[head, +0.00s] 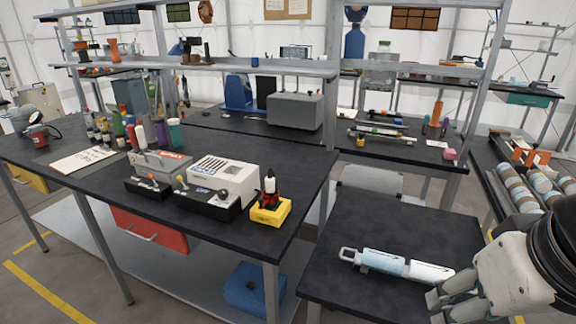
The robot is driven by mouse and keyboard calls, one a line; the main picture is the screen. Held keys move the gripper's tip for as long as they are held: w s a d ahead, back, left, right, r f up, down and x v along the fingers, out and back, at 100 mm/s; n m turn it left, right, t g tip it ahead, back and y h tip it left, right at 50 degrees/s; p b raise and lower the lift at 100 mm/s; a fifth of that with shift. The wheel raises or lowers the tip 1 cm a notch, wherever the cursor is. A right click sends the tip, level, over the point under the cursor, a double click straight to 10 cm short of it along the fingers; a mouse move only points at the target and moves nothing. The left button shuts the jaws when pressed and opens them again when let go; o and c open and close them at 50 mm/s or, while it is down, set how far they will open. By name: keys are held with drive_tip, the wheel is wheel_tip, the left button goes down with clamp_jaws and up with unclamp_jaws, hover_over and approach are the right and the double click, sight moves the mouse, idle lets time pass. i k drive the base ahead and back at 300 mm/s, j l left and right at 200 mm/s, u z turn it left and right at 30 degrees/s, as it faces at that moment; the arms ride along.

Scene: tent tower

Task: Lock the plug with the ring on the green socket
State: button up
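I cannot make out a plug, its ring or a green socket for certain in the head view. A pale blue and white cylinder (398,264) with a wire-like loop at its left end lies on the small dark table (345,225). My gripper (437,303) is at the lower right, over or beside the right edge of that table, just below and right of the cylinder's right end. Its fingers point left. Part of it is cut off by the frame's bottom edge, so I cannot tell its opening or whether it touches anything.
A grey shelf post stands behind the small table. Rolled items (517,188) lie at the right.

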sight(266, 199)
drive_tip(key=i+j+u, duration=0.25)
drive_tip(key=i, duration=0.2)
drive_tip(key=i+j+u, duration=0.1)
drive_tip(key=i+u, duration=0.2)
drive_tip(key=i, duration=0.2)
